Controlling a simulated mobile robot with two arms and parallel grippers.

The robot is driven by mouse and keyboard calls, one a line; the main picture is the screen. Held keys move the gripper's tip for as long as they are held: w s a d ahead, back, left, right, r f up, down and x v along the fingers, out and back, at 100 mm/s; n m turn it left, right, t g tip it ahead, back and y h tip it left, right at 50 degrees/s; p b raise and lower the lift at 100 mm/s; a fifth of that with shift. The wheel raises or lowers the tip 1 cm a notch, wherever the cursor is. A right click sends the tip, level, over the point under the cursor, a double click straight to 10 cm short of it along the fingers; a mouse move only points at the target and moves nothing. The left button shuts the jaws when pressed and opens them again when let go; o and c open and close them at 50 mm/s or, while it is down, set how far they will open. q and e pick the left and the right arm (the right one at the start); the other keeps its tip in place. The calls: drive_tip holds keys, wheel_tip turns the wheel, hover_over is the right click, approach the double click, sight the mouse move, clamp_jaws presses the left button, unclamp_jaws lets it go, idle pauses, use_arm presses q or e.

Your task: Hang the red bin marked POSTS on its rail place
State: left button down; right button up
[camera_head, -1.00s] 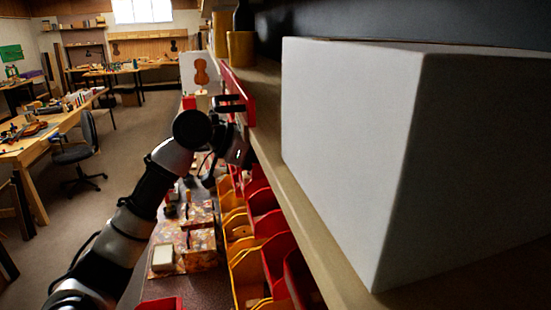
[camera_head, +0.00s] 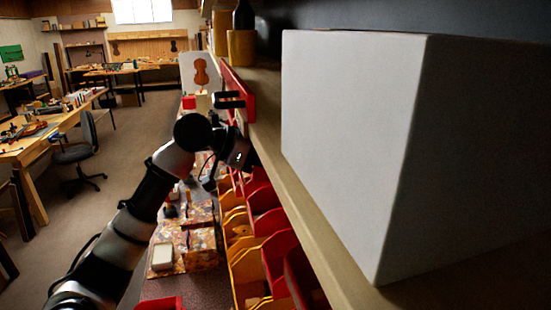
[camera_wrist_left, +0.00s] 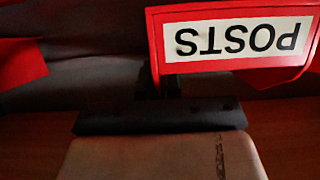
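The red bin marked POSTS (camera_wrist_left: 236,42) is close in front of my left wrist camera, its white label upside down in that view. A dark finger-like part of my left gripper (camera_wrist_left: 164,84) reaches to the label's left edge; I cannot tell whether it touches or grips the bin. In the head view my left gripper (camera_head: 230,100) is beside a red panel (camera_head: 240,94) at the shelf edge; I cannot tell if this panel is the POSTS bin. The finger gap is not clear. The rail place cannot be made out. My right gripper is out of view.
A large white box (camera_head: 350,140) stands on the shelf (camera_head: 268,150) at right. Red bins (camera_head: 278,252) and yellow bins (camera_head: 246,272) line up below the shelf edge. A patterned holder (camera_head: 200,248) sits on the dark bench. Another red piece (camera_wrist_left: 20,64) shows at left in the wrist view.

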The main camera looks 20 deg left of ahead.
use_arm(q)
drive_tip(key=shift+f, duration=0.4)
drive_tip(key=c, duration=1.2)
unclamp_jaws()
drive_tip(key=shift+c, duration=0.2)
